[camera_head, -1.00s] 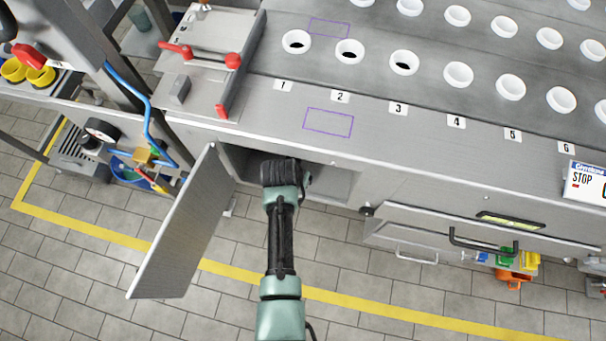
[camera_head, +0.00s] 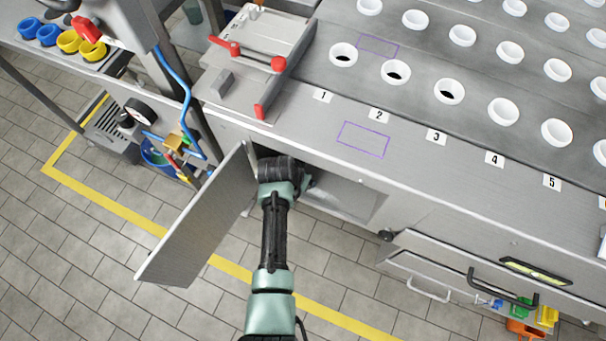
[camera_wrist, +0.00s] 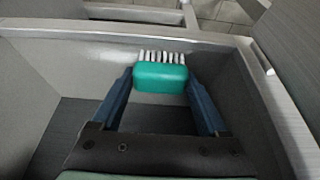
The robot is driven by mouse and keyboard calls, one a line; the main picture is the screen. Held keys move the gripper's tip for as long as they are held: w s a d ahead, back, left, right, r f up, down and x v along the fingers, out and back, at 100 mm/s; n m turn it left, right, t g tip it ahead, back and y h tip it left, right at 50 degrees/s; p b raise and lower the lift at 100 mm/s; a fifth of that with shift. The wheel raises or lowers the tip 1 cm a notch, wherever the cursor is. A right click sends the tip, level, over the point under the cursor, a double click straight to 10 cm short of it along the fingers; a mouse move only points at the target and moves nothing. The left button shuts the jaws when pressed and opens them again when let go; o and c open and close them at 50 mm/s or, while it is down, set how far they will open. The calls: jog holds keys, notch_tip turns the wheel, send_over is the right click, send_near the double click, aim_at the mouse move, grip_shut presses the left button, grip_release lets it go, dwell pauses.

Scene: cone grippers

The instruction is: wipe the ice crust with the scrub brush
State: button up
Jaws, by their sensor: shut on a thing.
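The scrub brush (camera_wrist: 160,77) has a teal-green block and white bristles. In the wrist view my gripper (camera_wrist: 160,82) is shut on its block, one finger on each side. The bristles point away from my gripper, towards the pale rim of the compartment. In the head view my arm reaches into the open compartment (camera_head: 335,200) under the worktop, and the brush and fingertips are hidden there. I cannot make out the ice crust in any view.
The compartment's door (camera_head: 200,220) hangs open left of my arm. The worktop (camera_head: 300,120) with white cups and numbered labels lies above. A drawer with a black handle (camera_head: 500,290) is at the right. A clamp with red knobs (camera_head: 258,108) sits at the worktop's left end.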

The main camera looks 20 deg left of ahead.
jog(key=shift+d+p, duration=0.95)
jog(key=shift+d, duration=1.75)
jog(key=shift+s+d+f+p, duration=0.1)
jog(key=shift+d+p, duration=0.1)
jog(key=shift+d, duration=0.8)
jog(key=shift+s+d+p, duration=0.1)
jog(key=shift+d+p, duration=0.05)
jog(key=shift+d, duration=0.9)
jog(key=shift+s+d+f+p, duration=0.1)
jog(key=shift+d+p, duration=0.1)
jog(key=shift+d, duration=0.8)
jog(key=shift+r, duration=0.1)
jog(key=shift+w+a+r, duration=0.1)
jog(key=shift+a, duration=0.95)
jog(key=shift+w+a, duration=0.1)
jog(key=shift+a, duration=0.9)
jog(key=shift+a+b, duration=0.55)
jog(key=shift+a, duration=1.95)
jog(key=shift+w+a, duration=0.1)
jog(key=shift+a, duration=1.1)
